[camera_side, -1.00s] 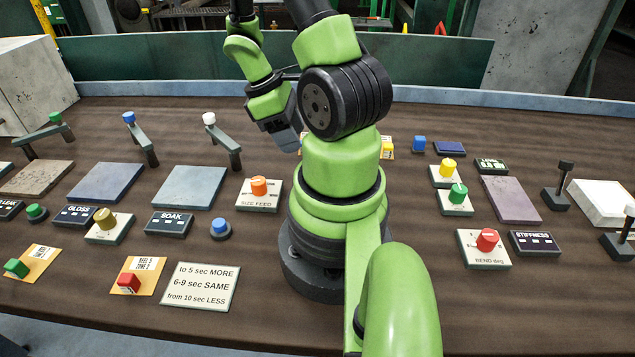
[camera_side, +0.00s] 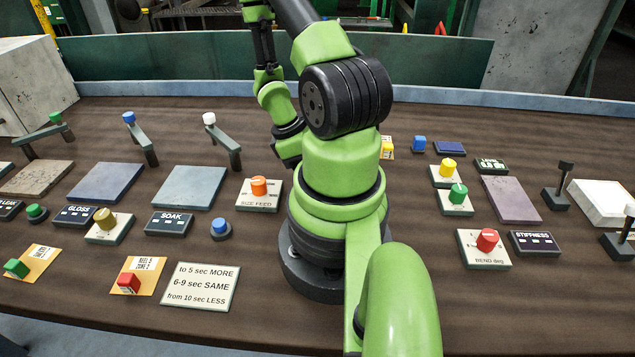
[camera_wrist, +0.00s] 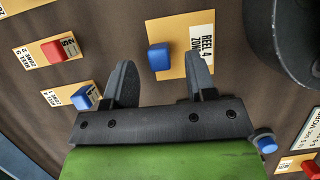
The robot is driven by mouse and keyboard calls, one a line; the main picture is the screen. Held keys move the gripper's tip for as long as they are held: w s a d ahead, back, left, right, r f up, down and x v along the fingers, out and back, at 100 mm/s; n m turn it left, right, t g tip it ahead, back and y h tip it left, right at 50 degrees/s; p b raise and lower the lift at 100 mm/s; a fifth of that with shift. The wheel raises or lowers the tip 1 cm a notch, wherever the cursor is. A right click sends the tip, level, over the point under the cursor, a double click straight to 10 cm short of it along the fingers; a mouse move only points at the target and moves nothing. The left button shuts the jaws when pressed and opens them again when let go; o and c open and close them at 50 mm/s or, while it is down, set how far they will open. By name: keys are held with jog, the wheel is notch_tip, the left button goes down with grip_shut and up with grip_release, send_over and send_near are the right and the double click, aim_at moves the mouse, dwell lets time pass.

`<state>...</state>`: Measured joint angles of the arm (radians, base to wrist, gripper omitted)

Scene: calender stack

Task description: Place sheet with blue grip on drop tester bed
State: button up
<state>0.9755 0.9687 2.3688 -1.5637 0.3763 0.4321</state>
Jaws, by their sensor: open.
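In the wrist view, an orange-yellow sheet with a blue block grip (camera_wrist: 159,57) lies on the brown table, with a white label reading REEL 4. My gripper (camera_wrist: 158,66) is open and empty, one finger on each side of this grip in the picture; I cannot tell how far above it. A second sheet with a blue grip (camera_wrist: 86,97) lies to the left, outside the fingers. In the side view my gripper is hidden behind my arm. No bed is labelled drop tester; a pale blue bed (camera_side: 188,187) lies behind the SOAK display (camera_side: 169,223), below a white-capped lever arm (camera_side: 222,140).
A sheet with a red grip (camera_wrist: 60,48) lies at the wrist view's upper left. In the side view, an orange knob (camera_side: 259,186) stands right of the pale blue bed, and a blue button (camera_side: 220,229) in front of it. Another blue bed (camera_side: 105,183) lies left.

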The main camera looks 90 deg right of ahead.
jog(key=shift+s+f, duration=0.15)
jog(key=shift+f, duration=0.25)
grip_shut()
jog(key=shift+r, duration=0.1)
